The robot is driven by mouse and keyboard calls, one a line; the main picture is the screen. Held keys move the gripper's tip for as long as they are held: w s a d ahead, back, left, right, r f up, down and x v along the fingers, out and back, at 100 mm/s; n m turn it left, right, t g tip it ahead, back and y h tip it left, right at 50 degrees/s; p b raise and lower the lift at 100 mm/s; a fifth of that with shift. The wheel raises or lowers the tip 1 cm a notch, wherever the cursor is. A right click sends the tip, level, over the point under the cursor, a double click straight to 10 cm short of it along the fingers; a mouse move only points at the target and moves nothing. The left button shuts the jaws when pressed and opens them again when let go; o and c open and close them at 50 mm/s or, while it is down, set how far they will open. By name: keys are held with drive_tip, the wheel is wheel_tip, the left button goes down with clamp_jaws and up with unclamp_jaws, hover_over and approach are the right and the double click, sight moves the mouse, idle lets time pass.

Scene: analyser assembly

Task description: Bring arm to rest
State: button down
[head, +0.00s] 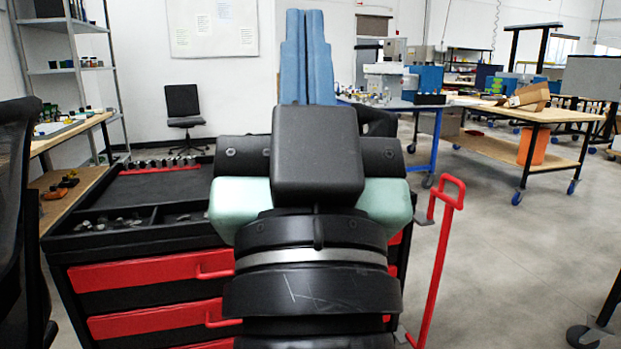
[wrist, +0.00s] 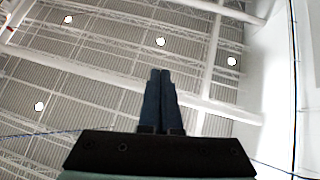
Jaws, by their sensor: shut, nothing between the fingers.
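My gripper (head: 307,55) shows in the head view as two long blue fingers, side by side and pointing up, above my black and pale green wrist. The fingers are together with nothing between them. In the wrist view my gripper (wrist: 161,98) shows as two dark blue fingers close together, pointing at the ceiling. My arm stands raised in the middle of the head view and hides part of what lies behind it.
A black and red tool cart (head: 150,285) with a tray top stands just behind my arm, its red handle (head: 440,240) at right. A workbench (head: 540,115) stands at back right, a chair (head: 183,115) at back left. Open floor (head: 520,260) lies to the right.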

wheel_tip(320, 180, up, 39)
drive_tip(key=s+h+p, duration=0.1)
drive_tip(key=s+p, duration=0.1)
drive_tip(key=p, duration=3.5)
drive_tip(key=shift+s+t+p, duration=0.3)
drive_tip(key=shift+t, duration=0.1)
